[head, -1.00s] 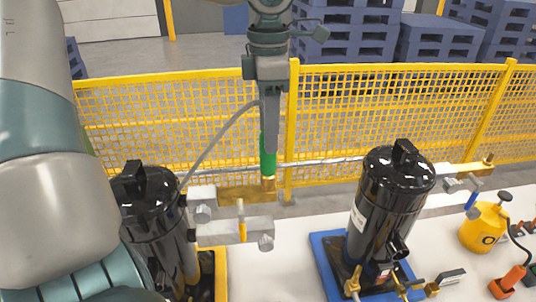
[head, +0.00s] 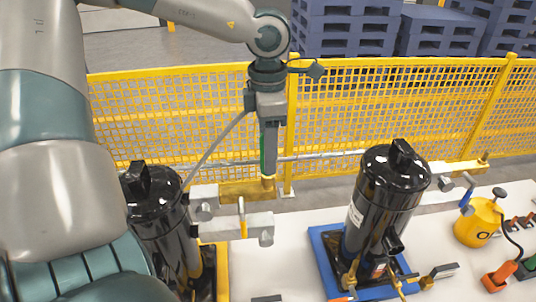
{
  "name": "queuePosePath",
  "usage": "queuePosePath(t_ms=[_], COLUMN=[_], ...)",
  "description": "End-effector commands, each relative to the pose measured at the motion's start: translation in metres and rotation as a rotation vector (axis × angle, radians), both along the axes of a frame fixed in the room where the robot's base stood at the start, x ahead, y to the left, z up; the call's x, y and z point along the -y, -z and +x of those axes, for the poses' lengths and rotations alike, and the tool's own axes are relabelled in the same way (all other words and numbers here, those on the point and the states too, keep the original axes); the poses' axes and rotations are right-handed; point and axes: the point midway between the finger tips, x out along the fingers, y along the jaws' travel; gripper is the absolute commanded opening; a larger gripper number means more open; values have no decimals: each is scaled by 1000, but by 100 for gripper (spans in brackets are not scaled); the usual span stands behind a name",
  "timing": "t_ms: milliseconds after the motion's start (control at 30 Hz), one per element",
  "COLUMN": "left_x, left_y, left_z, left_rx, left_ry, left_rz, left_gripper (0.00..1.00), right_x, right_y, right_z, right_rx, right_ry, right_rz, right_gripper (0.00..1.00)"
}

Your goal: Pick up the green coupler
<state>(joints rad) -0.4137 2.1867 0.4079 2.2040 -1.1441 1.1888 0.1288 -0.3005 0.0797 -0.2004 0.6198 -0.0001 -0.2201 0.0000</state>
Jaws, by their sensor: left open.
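The green coupler (head: 263,138) stands upright above a brass fitting (head: 268,183), with a grey hose running to it from the lower left. Most of it is hidden behind a finger of my left gripper (head: 268,165); only a thin green strip shows at the finger's left edge. My left gripper points straight down over the coupler, its fingertips near the brass end, and it is open. I cannot tell whether a finger touches the coupler. My right gripper is not in view.
Black compressors stand at left (head: 160,225) and on a blue base at right (head: 385,205). A yellow mesh fence (head: 400,110) runs behind. A yellow canister (head: 478,224) stands at far right.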

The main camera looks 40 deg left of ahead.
Motion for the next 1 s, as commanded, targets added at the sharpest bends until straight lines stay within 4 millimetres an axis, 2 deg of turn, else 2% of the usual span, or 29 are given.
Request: queuePosePath(t_ms=[400, 467, 600, 633, 1000], left_x=[0, 0, 0, 0, 0], left_y=[0, 0, 0, 0, -2], left_z=[0, 0, 0, 0, 1], left_rx=[1, 1, 1, 1, 3], left_ry=[0, 0, 0, 0, 1], left_rz=[1, 1, 1, 1, 2], left_gripper=[48, 36, 2, 0, 0], right_x=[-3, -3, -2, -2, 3], right_y=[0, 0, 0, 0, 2], right_z=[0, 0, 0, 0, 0], right_rx=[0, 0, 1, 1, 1], right_ry=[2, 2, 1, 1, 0], right_rz=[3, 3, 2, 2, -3], right_gripper=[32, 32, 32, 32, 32])
